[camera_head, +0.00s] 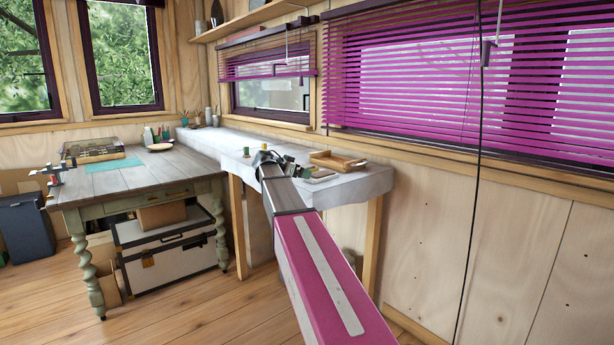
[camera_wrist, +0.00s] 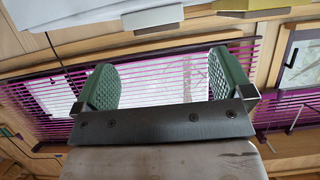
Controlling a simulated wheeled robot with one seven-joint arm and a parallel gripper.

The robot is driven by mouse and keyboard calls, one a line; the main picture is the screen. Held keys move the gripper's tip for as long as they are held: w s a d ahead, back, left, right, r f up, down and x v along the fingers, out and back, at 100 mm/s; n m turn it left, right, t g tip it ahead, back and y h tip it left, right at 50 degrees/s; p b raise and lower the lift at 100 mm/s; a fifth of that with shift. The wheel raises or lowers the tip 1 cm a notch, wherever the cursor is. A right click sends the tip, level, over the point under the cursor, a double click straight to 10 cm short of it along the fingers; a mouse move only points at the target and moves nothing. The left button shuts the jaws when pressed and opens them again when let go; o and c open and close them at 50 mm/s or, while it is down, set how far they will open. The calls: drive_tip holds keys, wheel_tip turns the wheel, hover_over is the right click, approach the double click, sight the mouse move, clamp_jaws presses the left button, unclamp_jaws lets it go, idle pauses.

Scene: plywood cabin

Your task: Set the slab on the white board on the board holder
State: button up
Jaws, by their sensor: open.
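My gripper (camera_head: 267,157) is at the end of my outstretched arm, over the white-covered bench (camera_head: 225,146). In the wrist view my gripper (camera_wrist: 160,78) is open, its two green ribbed fingers wide apart with nothing between them. A small pale flat piece (camera_head: 320,175) lies on the bench just right of my gripper; I cannot tell whether it is the slab, the white board or part of the holder. A pale grey flat piece (camera_wrist: 153,18) shows beyond the fingers in the wrist view, too unclear to name. My arm hides part of the bench.
A wooden tray (camera_head: 338,161) sits on the bench at the right. Small green spools (camera_head: 246,152) stand left of my gripper. Pink blinds (camera_head: 420,80) hang on the wall behind. A wooden table (camera_head: 135,177) at left bears a compartment box (camera_head: 95,150) and a red clamp.

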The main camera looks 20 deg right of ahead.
drive_tip(key=s+a+f+n+g+y, duration=0.1)
drive_tip(key=s+a+f+n+y, duration=0.2)
drive_tip(key=s+f, duration=0.5)
drive_tip(key=s+a+f+n+g+y, duration=0.1)
drive_tip(key=s+a+f+n+y, duration=0.2)
drive_tip(key=s+f, duration=0.5)
drive_tip(key=s+a+f+n+g+y, duration=0.1)
drive_tip(key=s+a+f+n+y, duration=0.2)
drive_tip(key=f, duration=1.6)
drive_tip(key=s+a+n, duration=0.2)
drive_tip(key=s+a, duration=0.2)
drive_tip(key=s, duration=0.1)
drive_tip(key=shift+g+y, duration=0.3)
drive_tip(key=shift+y, duration=0.1)
drive_tip(key=shift+o, duration=0.2)
drive_tip(key=s+a+f+n+g+y, duration=0.1)
drive_tip(key=s+a+f, duration=0.3)
drive_tip(key=s, duration=0.4)
drive_tip(key=shift+f+n+y, duration=0.8)
drive_tip(key=shift+n+y, duration=0.1)
drive_tip(key=shift+d, duration=0.1)
